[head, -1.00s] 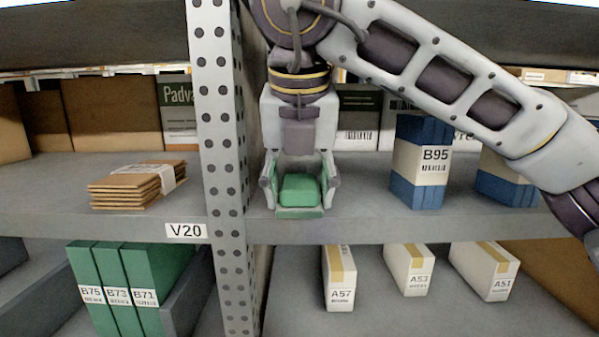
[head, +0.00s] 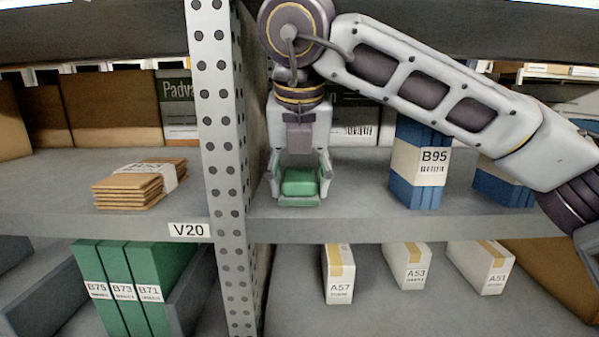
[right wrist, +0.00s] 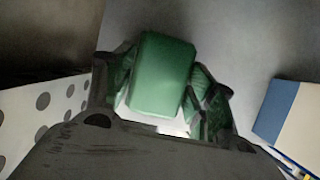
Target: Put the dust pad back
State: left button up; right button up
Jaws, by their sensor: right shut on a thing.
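The dust pad, a small green block (head: 300,182), is between the fingers of my right gripper (head: 299,190), above or on the grey shelf (head: 350,212) just right of the perforated upright. In the right wrist view the green pad (right wrist: 162,75) lies between the two fingers of the gripper (right wrist: 160,95), with grey shelf surface behind it. I cannot tell whether the pad touches the shelf. My right gripper is shut on it. My left gripper is not in view.
The perforated upright (head: 220,130) stands close left of my gripper. Flat brown packs (head: 128,190) lie left of the upright. Clear shelf lies between gripper and B95.

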jog(key=shift+s+f, duration=0.1)
jog(key=shift+f, duration=0.15)
dwell(0.3)
jog(key=o, duration=1.1)
jog(key=shift+c, duration=0.2)
jog(key=shift+r, duration=0.2)
jog(key=shift+s+r+b, duration=0.15)
jog(key=shift+r+b, duration=0.15)
jog(key=shift+b, duration=0.05)
jog(key=shift+s+r, duration=0.15)
jog(key=shift+s, duration=0.1)
jog(key=s+b, duration=0.4)
jog(key=s, duration=0.7)
jog(key=shift+s, duration=0.35)
